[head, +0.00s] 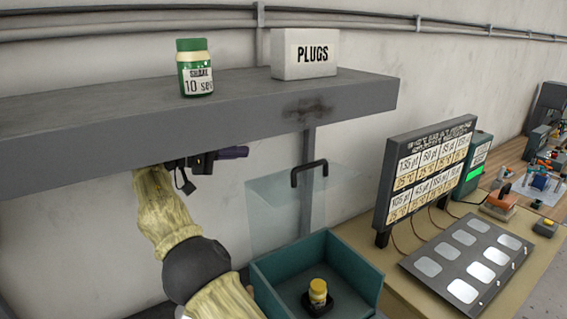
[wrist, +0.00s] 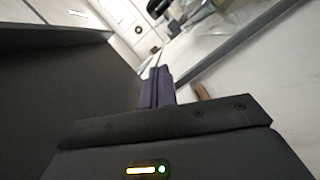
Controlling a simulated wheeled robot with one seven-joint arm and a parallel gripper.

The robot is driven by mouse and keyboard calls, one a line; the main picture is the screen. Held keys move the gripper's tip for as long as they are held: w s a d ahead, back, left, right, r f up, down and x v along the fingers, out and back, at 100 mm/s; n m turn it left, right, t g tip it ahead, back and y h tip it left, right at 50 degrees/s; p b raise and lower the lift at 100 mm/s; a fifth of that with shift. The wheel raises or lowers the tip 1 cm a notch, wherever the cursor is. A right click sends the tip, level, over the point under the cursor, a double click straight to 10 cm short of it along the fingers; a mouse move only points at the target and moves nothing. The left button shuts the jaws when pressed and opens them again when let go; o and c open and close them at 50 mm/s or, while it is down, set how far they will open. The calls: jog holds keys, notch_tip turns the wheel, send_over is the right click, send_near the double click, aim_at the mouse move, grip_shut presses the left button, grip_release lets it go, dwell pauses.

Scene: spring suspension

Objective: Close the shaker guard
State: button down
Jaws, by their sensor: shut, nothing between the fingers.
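The shaker guard (head: 275,213) is a clear panel with a black handle (head: 309,172) at its top edge. It stands raised, nearly upright, at the back of the open teal shaker box (head: 262,291). A small yellow bottle (head: 318,291) stands on a dark round holder inside the box. My gripper (head: 236,153) is under the grey shelf, left of the handle and apart from it. Its purple fingers (wrist: 157,85) are shut and empty in the wrist view. A dark curved piece near the top of the wrist view (wrist: 158,8) may be the handle.
The grey shelf (head: 110,130) hangs close above my gripper, carrying a green jar (head: 195,68) and a PLUGS box (head: 305,54). A grey post (head: 307,140) stands behind the guard. Right of the box are a label board (head: 428,172) and a panel of pale pads (head: 468,262).

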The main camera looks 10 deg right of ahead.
send_over(285, 184)
jog(key=w+a, duration=0.1)
jog(key=w, duration=0.3)
jog(key=shift+s+a+f, duration=0.15)
jog(key=shift+s+f, duration=0.05)
jog(key=shift+f, duration=0.4)
jog(key=shift+s+f+p, duration=0.3)
jog(key=shift+s+f, duration=0.1)
jog(key=shift+s, duration=0.4)
jog(key=shift+s+d+f, duration=0.5)
jog(key=shift+s+d, duration=0.05)
jog(key=shift+s, duration=0.25)
jog(key=shift+d+f, duration=0.1)
jog(key=shift+f, duration=0.05)
